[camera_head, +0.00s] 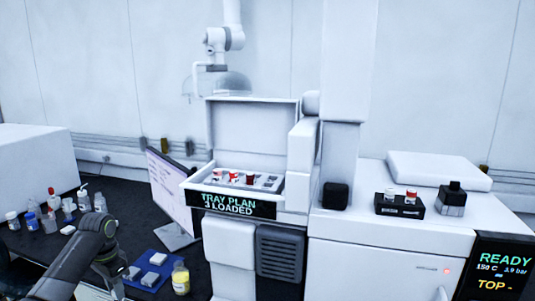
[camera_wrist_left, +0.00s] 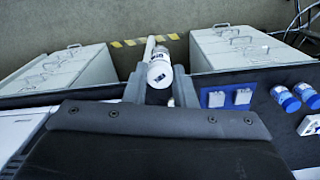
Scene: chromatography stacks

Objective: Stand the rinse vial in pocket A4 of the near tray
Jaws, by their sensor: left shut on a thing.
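My left gripper (camera_head: 117,283) points down over the dark bench at the lower left of the head view. In the left wrist view its grey fingers (camera_wrist_left: 158,90) are shut on a white vial (camera_wrist_left: 159,73) with dark lettering, which I cannot read; I take it as the rinse vial. In the head view I cannot make the vial out. The sample tray (camera_head: 268,182) sits in the open white bay above the "TRAY PLAN 3 LOADED" sign (camera_head: 236,204). Several red- and white-capped vials (camera_head: 234,176) stand in it. Pocket labels are too small to read. My right gripper is not in view.
Several bottles (camera_head: 48,220) stand at the far left. A monitor (camera_head: 172,192) stands between the bench and the bay. A black rack (camera_head: 400,207) sits on the right instrument.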

